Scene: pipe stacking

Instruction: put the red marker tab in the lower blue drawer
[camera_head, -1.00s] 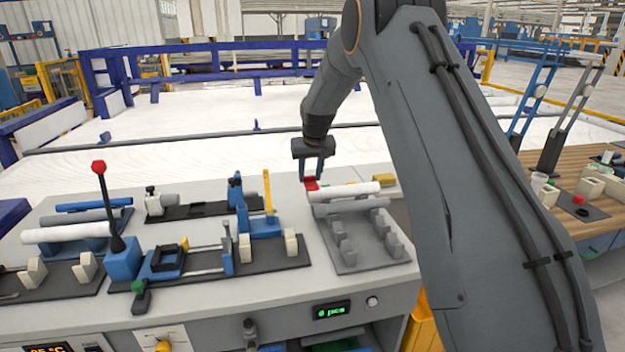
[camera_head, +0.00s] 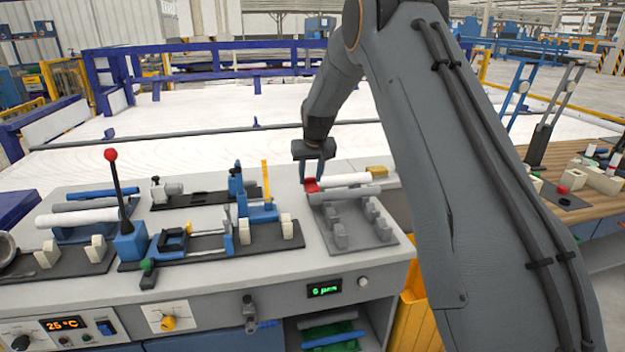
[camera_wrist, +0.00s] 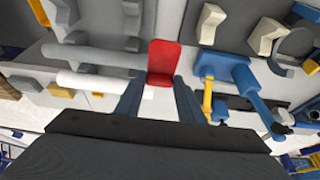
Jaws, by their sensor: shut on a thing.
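The red marker tab (camera_head: 311,185) is at the back of the grey bench, at the left end of the pipe rack. It also shows upright in the wrist view (camera_wrist: 163,60). My gripper (camera_head: 311,179) points down from above and is shut on the tab; in the wrist view both fingers (camera_wrist: 158,84) reach its near edge. A blue drawer front (camera_head: 215,341) shows under the bench at the bottom edge, partly cut off. Blue fronts also show under the wooden bench (camera_head: 607,224) at the right. I cannot tell which one is the lower drawer.
White and grey pipes (camera_head: 345,192) lie in the grey rack right beside the tab. A blue and yellow fixture (camera_head: 262,210) stands to the left. A red-knobbed lever (camera_head: 118,195) rises farther left. An open shelf (camera_head: 330,318) is under the bench front.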

